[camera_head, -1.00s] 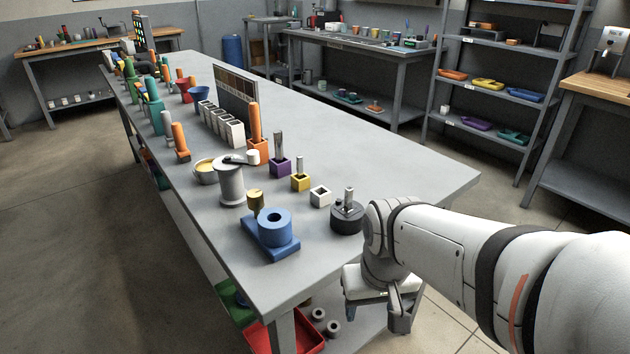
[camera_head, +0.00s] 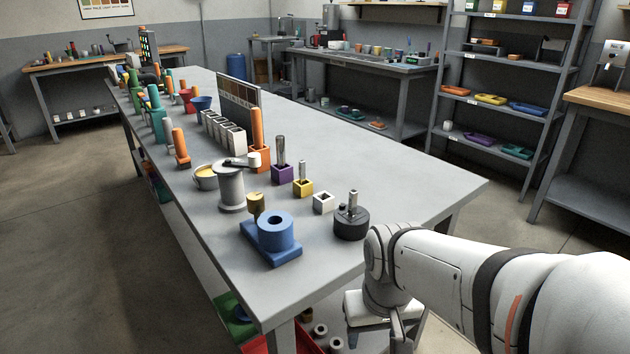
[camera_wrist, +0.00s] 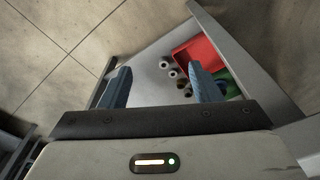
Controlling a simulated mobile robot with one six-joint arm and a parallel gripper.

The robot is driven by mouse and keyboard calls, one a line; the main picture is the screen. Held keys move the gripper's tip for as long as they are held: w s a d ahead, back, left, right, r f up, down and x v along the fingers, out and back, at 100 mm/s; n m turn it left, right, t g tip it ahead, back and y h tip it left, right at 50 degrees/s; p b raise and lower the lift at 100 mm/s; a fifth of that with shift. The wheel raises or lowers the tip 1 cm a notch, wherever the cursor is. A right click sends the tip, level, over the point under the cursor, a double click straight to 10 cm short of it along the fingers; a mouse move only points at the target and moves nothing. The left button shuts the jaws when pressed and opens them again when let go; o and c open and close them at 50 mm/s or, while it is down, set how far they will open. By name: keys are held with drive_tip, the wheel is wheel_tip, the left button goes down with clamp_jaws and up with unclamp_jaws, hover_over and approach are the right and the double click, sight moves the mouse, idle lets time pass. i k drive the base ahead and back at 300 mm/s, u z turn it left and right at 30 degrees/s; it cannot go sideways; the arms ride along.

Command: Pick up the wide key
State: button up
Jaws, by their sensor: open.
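Three upright grey metal pieces stand near the bench's front right: one in a purple square holder (camera_head: 282,174), one in a yellow square holder (camera_head: 303,188), one on a black round base (camera_head: 350,224). The piece in the purple holder (camera_head: 281,150) looks wider than the one in the yellow holder (camera_head: 302,169). I cannot tell for certain which is the wide key. My gripper (camera_head: 375,335) hangs low beyond the bench's right front end, pointing down. In the wrist view its two blue fingers (camera_wrist: 160,80) are apart with nothing between them. No key shows there.
An empty white square holder (camera_head: 323,203), a blue block with a ring (camera_head: 272,240) and a grey spool (camera_head: 231,187) stand nearby on the bench (camera_head: 390,170). A red tray (camera_wrist: 190,50) and several small cylinders (camera_wrist: 172,72) lie low under the bench.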

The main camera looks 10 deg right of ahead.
sight(353, 194)
drive_tip(key=u, duration=1.45)
drive_tip(key=k, duration=1.25)
drive_tip(key=z, duration=0.45)
drive_tip(key=i, duration=1.05)
drive_tip(key=z, duration=0.05)
